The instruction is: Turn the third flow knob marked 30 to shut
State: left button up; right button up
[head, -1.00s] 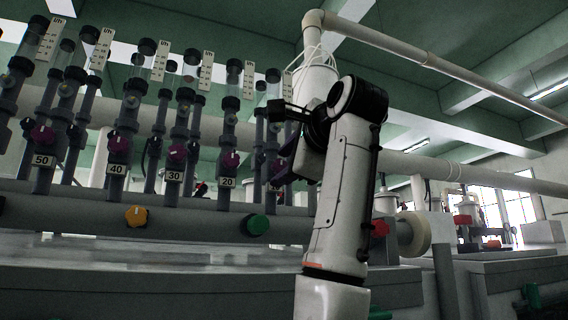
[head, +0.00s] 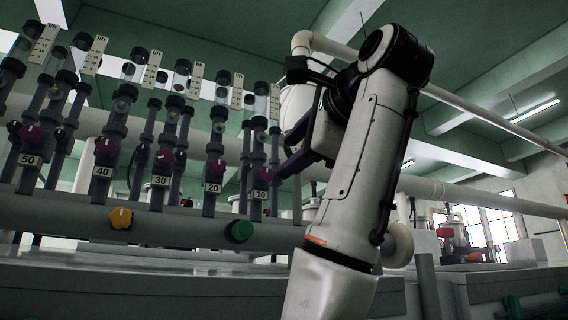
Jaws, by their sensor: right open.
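The flow knob marked 30 (head: 163,158) is purple and sits on the third grey flow tube from the left, above its "30" label (head: 161,181). Nothing covers it, and its pointer direction is too small to read surely. My right gripper (head: 292,155) is to the right of it, beside the knob marked 10 (head: 261,175), well apart from the 30 knob. It is open with nothing seen between its fingers; one finger is mostly hidden. My left gripper is not in view.
Similar purple knobs marked 50 (head: 31,133), 40 (head: 106,147) and 20 (head: 216,168) stand in the same row. Below, a yellow knob (head: 121,218) and a green knob (head: 239,231) sit on a horizontal pipe (head: 180,228). A white pipe (head: 470,115) runs overhead at right.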

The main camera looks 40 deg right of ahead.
aim_at(164, 157)
jog(key=k, duration=1)
